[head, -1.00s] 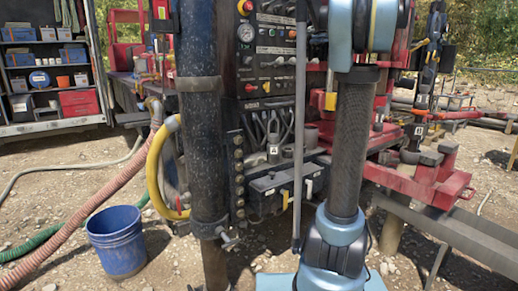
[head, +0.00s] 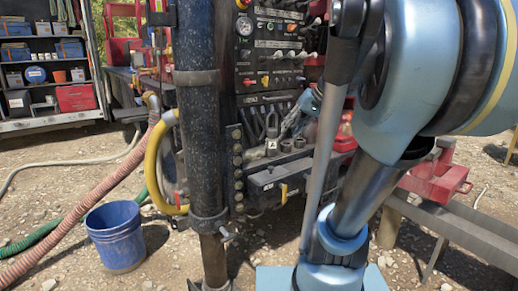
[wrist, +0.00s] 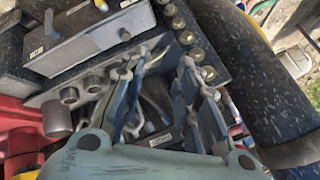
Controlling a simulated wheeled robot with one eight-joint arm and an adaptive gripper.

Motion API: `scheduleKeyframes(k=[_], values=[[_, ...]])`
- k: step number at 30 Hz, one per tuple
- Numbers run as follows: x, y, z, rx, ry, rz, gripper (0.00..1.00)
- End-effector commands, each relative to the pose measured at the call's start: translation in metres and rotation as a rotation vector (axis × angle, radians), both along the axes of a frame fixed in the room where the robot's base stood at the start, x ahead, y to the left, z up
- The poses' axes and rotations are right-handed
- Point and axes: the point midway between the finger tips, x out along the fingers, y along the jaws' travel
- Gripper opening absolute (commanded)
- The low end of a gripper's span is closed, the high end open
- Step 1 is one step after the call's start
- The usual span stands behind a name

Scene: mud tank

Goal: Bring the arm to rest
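My arm is large in the head view, with blue and grey links filling the right side in front of the drill rig. My gripper (head: 298,120) shows small and partly covered beside the rig's control panel (head: 275,50), close to the tool rack. In the wrist view my gripper (wrist: 157,78) has its two fingers spread apart. I see nothing clamped between them. Dark rack parts and a small labelled block (wrist: 162,140) lie behind the fingers. I cannot tell whether the fingers touch the rack.
A black pipe (head: 197,130) stands upright left of the panel. A grey drawer box (head: 275,182) sits below the rack. A blue bucket (head: 117,238), a yellow hose (head: 156,165) and a pink hose (head: 95,200) are at left. Gravel ground there is partly clear.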

Motion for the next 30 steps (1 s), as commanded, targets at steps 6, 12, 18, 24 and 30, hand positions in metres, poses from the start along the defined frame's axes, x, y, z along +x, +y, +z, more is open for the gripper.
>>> scheduleKeyframes(k=[6, 12, 18, 24, 30], values=[[-0.086, -0.016, -0.106, -0.203, 0.129, -0.008, 0.29], [-0.149, -0.046, -0.187, -0.386, 0.213, -0.045, 0.29], [-0.18, -0.066, -0.228, -0.493, 0.247, -0.078, 0.29], [-0.186, -0.071, -0.235, -0.514, 0.253, -0.086, 0.29], [-0.185, -0.071, -0.234, -0.513, 0.252, -0.086, 0.29]])
